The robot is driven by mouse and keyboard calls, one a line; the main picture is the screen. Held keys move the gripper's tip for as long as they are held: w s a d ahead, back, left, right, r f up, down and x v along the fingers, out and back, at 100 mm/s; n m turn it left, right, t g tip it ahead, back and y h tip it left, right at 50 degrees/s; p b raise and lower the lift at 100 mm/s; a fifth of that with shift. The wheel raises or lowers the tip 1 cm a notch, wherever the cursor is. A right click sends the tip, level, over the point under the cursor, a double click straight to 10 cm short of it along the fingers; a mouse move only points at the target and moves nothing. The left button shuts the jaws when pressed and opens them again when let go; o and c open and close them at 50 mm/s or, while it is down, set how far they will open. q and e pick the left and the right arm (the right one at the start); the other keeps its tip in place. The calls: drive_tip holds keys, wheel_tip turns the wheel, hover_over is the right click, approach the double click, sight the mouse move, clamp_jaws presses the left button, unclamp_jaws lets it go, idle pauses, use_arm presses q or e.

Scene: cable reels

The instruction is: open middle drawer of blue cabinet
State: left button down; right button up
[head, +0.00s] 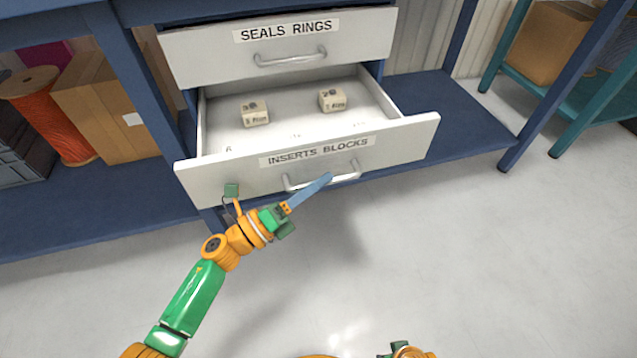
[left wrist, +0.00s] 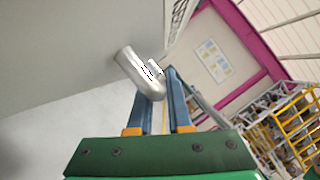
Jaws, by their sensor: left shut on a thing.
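The drawer labelled INSERTS BLOCKS (head: 230,180) stands pulled out of the blue-framed cabinet (head: 130,85), below the shut drawer labelled SEALS RINGS (head: 200,55). Two small pale blocks, one at the left (head: 255,113) and one at the right (head: 332,100), lie inside it. My left gripper (head: 322,180) is shut on the silver handle (head: 347,177) of the open drawer. In the left wrist view the bent end of the handle (left wrist: 138,72) lies at the blue fingers (left wrist: 165,80). The fingers partly hide the handle. My right gripper's fingers do not show.
A blue lower shelf (head: 470,115) runs beside the drawers. On the left stand an orange cable reel (head: 52,125) and a cardboard box (head: 110,110). A teal rack (head: 590,105) with a box stands at the right. The grey floor in front is clear.

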use_arm(q)
drive_tip(key=shift+s, duration=0.25)
drive_tip(key=c, duration=0.8)
unclamp_jaws()
drive_tip(key=shift+c, duration=0.2)
drive_tip(key=v, duration=0.7)
